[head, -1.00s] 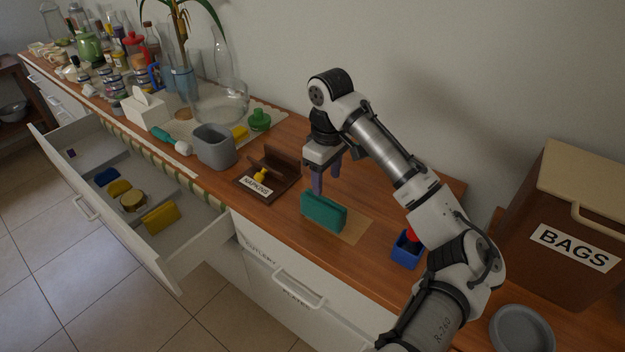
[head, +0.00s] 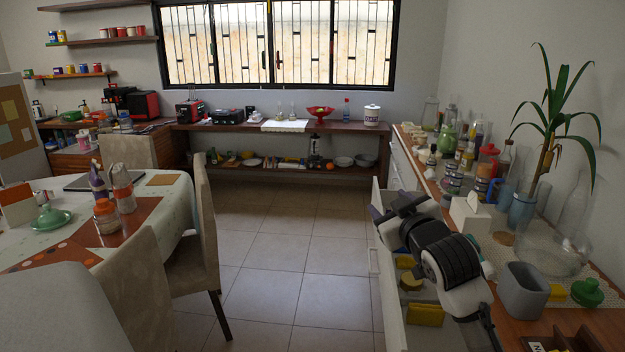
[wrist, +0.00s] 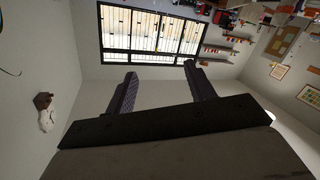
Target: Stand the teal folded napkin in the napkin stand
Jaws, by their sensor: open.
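My gripper (head: 388,208) is raised above the open drawer at the right of the head view. In the wrist view my gripper (wrist: 161,88) shows two spread dark fingers with nothing between them, pointing out into the room. The napkin stand (head: 570,343) is a dark brown wooden holder, cut off by the bottom edge of the head view at the right; only its upper part and a bit of its label show. The teal folded napkin is in neither current view.
The counter at right holds a grey container (head: 522,290), a green lidded item (head: 587,292), a tissue box (head: 470,215), a glass vase, a plant and several jars. The open drawer (head: 390,300) juts out beneath my arm. A dining table (head: 160,215) with chairs stands left; the floor between is clear.

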